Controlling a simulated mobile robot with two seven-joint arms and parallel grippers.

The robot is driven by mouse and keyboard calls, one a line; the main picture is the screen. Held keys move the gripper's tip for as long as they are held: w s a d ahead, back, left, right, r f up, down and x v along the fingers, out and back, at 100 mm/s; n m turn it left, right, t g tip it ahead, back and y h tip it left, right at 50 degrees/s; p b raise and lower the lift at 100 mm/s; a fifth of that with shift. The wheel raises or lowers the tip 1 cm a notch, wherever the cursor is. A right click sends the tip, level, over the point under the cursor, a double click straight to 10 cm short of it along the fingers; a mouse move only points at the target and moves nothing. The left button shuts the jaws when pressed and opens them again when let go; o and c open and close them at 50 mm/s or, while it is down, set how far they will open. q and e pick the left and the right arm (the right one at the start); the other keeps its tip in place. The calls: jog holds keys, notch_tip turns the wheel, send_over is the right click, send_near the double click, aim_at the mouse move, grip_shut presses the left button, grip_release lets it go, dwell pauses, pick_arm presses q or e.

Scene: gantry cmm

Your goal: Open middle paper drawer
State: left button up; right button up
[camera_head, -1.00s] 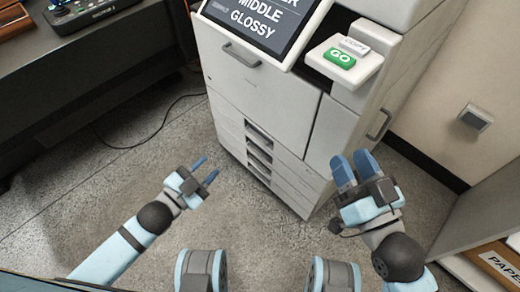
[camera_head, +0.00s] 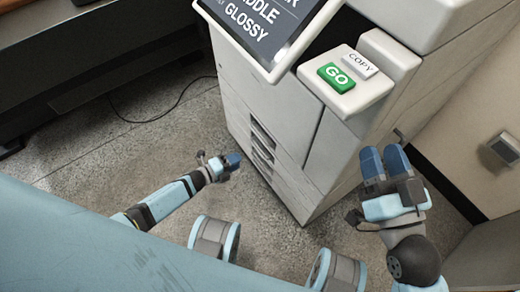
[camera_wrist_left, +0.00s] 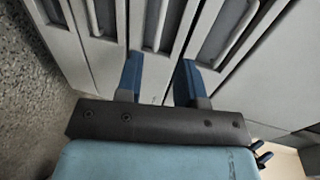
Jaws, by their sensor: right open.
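The white copier (camera_head: 240,92) has a stack of paper drawers low on its front, each with a recessed handle. The middle drawer handle (camera_head: 262,154) sits between an upper and a lower one. My left gripper (camera_head: 234,158) is at the drawer front, beside the handles. In the left wrist view, its two blue fingers (camera_wrist_left: 159,60) are apart with nothing between them, pointing at the middle one of the three recesses in view (camera_wrist_left: 158,25). Contact cannot be told. The drawers look shut. My right gripper (camera_head: 386,163) is open and empty, right of the copier.
A tilted screen (camera_head: 262,30) reading "MIDDLE GLOSSY" and a shelf with a green GO button (camera_head: 336,76) and a COPY button (camera_head: 360,65) jut out above. A dark desk (camera_head: 90,60) stands at left, with a cable on the floor.

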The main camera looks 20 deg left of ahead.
aim_at(258, 150)
pick_arm(q)
jog(key=b+x, duration=0.3)
jog(key=x, duration=0.7)
jog(key=shift+w+d+f, duration=0.1)
jog(key=shift+w+d, duration=0.1)
jog(key=shift+w, duration=0.1)
pick_arm(e)
jog(key=f+g, duration=0.1)
jog(key=f, duration=0.1)
jog(key=f+g, duration=0.1)
jog(key=f, duration=0.2)
jog(key=shift+w+a, duration=0.2)
pick_arm(q)
grip_shut()
